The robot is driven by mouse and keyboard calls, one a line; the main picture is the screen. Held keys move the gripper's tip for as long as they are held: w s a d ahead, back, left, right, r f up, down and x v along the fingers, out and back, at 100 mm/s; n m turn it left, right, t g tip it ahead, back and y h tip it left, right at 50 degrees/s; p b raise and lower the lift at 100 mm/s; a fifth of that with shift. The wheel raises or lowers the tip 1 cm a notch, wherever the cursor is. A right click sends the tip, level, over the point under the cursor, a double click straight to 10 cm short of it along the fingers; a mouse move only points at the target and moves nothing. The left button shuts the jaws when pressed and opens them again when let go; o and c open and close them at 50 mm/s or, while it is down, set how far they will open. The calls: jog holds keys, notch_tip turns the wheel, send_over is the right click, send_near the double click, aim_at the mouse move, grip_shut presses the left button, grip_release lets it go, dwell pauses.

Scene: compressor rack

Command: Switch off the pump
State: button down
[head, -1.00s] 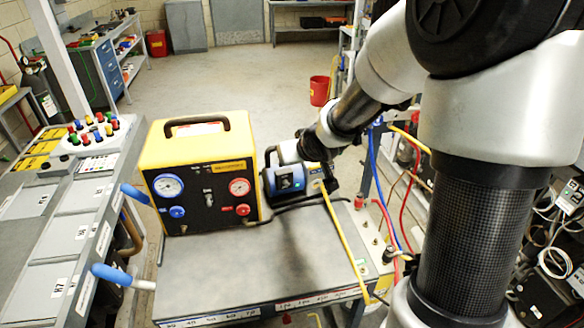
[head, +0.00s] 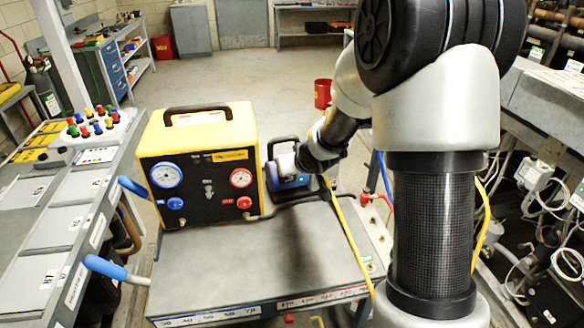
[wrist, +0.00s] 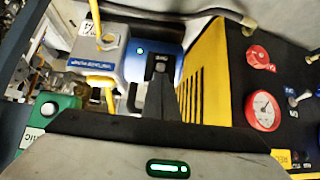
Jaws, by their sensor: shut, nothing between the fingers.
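The pump (head: 291,183) is a small blue and grey unit with a dark carry handle, on the cart top right of the yellow machine. In the wrist view its blue face (wrist: 170,45) has a lit green light (wrist: 140,50). My gripper (wrist: 160,64) is shut and empty, its fingertips at a dark switch area on that blue face. The fingers hide most of the switch, so I cannot tell its position or whether they touch it.
The yellow machine (head: 198,130) with gauges and knobs stands close left of the pump. A yellow hose (head: 350,240) runs down beside my arm. A black hose crosses the cart (head: 240,262), whose front top is clear.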

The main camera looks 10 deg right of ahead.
jog(key=shift+f+b, duration=0.15)
jog(key=shift+b, duration=0.15)
jog(key=shift+s+t+b, duration=0.15)
jog(key=shift+t+b, duration=0.15)
jog(key=shift+b, duration=0.55)
jog(key=shift+s+f+b, duration=0.15)
jog(key=shift+f+b, duration=0.05)
jog(key=shift+b, duration=0.95)
jog(key=shift+s+f+t+b, duration=0.2)
jog(key=shift+t+b, duration=0.4)
jog(key=shift+b, duration=0.55)
jog(key=b, duration=0.2)
jog(key=f+t+b, duration=0.1)
jog(key=b, duration=0.1)
jog(key=shift+s+d, duration=0.15)
jog(key=shift+s, duration=0.2)
jog(key=shift+r, duration=0.2)
jog(key=shift+r+p, duration=0.15)
jog(key=shift+p, duration=0.25)
